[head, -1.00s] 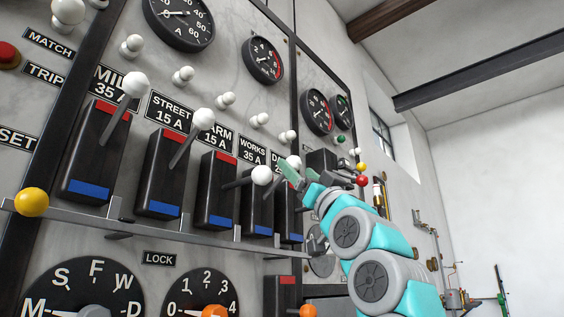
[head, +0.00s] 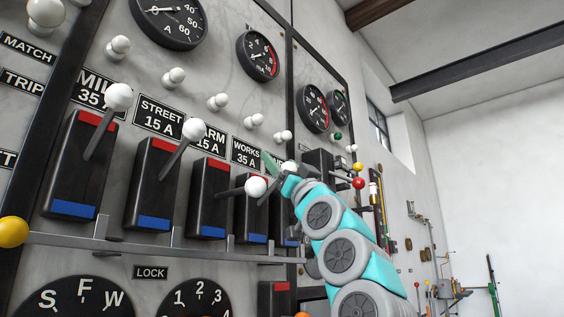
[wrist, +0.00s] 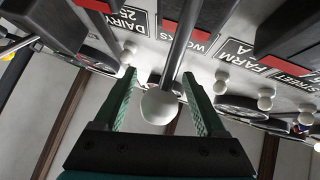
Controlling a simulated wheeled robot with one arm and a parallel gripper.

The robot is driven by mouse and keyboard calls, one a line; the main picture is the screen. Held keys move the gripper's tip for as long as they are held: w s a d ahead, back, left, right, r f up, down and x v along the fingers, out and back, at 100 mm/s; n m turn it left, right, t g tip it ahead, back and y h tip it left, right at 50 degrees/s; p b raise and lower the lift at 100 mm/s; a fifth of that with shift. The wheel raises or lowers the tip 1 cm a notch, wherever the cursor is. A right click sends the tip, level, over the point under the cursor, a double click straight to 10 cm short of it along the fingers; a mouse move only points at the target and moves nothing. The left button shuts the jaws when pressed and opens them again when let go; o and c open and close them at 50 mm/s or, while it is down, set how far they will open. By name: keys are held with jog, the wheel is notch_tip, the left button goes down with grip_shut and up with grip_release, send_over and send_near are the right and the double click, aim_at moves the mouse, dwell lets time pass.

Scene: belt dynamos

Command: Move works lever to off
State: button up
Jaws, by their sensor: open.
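The works lever is a dark rod with a white knob (head: 289,167), angled up from its black switch box (head: 250,215) below the WORKS 35 A label (head: 246,153). My gripper (head: 281,172) is at that knob from the right, and a green fingertip shows left of it. In the wrist view, the knob (wrist: 159,106) sits between the two green fingers of my gripper (wrist: 159,95). The fingers are open, with gaps on both sides of the knob. The rod runs up from the knob past the WORKS label (wrist: 200,38). My arm hides part of the dairy switch.
The farm lever's knob (head: 256,187) sticks out low, close left of my gripper. The street (head: 195,130) and mill (head: 118,96) levers point up. A horizontal metal bar with a yellow knob (head: 14,231) runs below the switches. Free room lies right of my arm.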

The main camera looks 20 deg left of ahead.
grip_shut()
dwell(0.5)
dwell(0.8)
